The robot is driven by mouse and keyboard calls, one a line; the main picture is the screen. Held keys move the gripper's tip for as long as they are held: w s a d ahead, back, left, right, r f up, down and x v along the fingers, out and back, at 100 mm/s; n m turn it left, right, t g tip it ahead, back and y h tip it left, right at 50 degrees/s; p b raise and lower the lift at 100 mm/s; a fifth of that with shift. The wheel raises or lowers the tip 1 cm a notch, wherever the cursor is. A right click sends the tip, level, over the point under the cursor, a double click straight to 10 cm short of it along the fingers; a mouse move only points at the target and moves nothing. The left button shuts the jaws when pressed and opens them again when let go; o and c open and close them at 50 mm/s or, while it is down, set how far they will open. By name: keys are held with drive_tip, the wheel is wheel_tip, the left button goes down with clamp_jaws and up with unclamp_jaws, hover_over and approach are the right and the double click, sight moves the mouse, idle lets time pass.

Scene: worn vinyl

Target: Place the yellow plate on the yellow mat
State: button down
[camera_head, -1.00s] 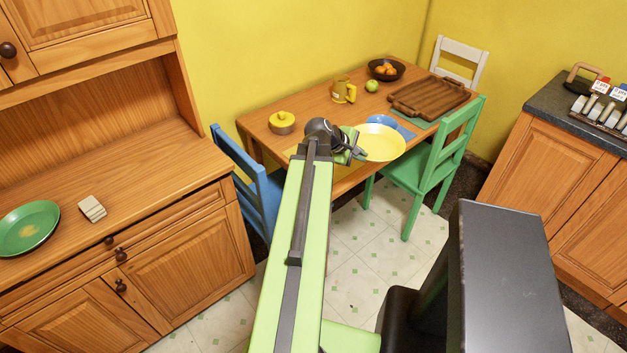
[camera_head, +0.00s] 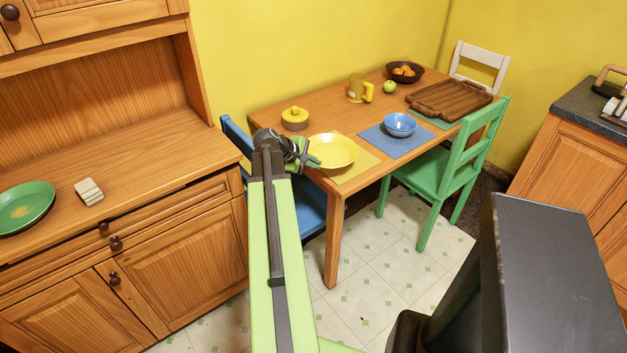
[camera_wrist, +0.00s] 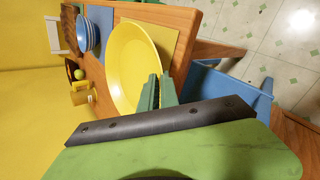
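The yellow plate (camera_head: 334,149) is over the yellow mat (camera_head: 357,172) at the near left part of the dining table. The mat shows along the plate's right and near sides; I cannot tell whether the plate touches it. In the wrist view the plate (camera_wrist: 130,65) covers much of the mat (camera_wrist: 163,36). My gripper (camera_head: 311,159) is at the plate's left rim. In the wrist view its green fingers (camera_wrist: 158,88) are close together at the rim and look shut on it.
A blue mat (camera_head: 391,143) with a blue bowl (camera_head: 400,124) lies right of the plate. A yellow-lidded pot (camera_head: 295,118), mug (camera_head: 356,88), green apple (camera_head: 390,87), fruit bowl (camera_head: 404,73) and wooden tray (camera_head: 450,99) stand farther back. Blue (camera_head: 312,205) and green (camera_head: 440,170) chairs flank the table.

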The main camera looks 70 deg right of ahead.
drive_tip(key=f+b, duration=0.4)
drive_tip(key=shift+w+f, duration=0.2)
drive_tip(key=shift+f, duration=0.15)
drive_tip(key=shift+r, duration=0.25)
drive_tip(key=c, duration=1.6)
unclamp_jaws()
